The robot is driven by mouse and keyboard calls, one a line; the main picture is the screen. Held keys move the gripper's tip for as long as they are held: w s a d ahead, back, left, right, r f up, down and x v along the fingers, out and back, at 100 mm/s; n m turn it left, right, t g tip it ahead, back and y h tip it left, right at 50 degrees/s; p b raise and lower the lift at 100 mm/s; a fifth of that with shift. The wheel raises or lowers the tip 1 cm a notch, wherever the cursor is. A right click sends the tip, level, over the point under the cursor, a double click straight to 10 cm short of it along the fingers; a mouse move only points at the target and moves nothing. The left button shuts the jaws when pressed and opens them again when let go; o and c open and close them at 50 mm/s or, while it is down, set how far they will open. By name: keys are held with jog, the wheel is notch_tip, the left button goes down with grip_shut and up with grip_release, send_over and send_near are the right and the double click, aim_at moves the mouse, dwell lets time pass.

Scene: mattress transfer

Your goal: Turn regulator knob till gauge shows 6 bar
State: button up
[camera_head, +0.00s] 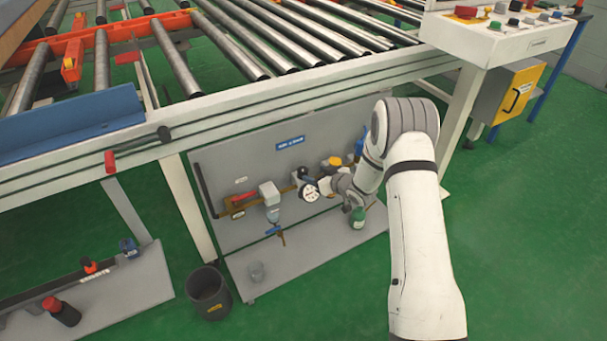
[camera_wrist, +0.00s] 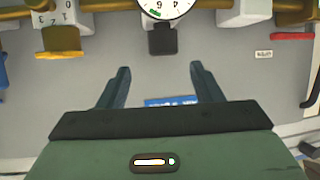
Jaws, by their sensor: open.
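The round white gauge (camera_head: 309,192) sits on the pipe line of the grey panel. In the wrist view the gauge (camera_wrist: 163,6) is cut off at the top edge and its numbers appear upside down; I cannot read its needle surely. A black knob (camera_wrist: 162,39) stands beside the gauge and looks like the regulator knob. My gripper (camera_wrist: 161,70) is open and empty. Its two fingers point towards the black knob, with the knob between their lines and a visible gap before it.
A yellow knob (camera_wrist: 61,40) by a numbered dial and a white unit (camera_wrist: 245,12) flank the black knob. A red lever (camera_head: 243,197) is on the pipe's left. The roller conveyor (camera_head: 230,110) overhangs the panel.

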aim_at(306, 173)
jog(key=shift+a+f, duration=0.3)
jog(key=shift+f, duration=0.1)
jog(key=b+x, duration=0.2)
jog(key=x, duration=0.5)
jog(key=shift+w+a, duration=0.15)
jog(key=shift+a, duration=0.05)
jog(key=shift+c, duration=0.5)
jog(key=c, duration=0.9)
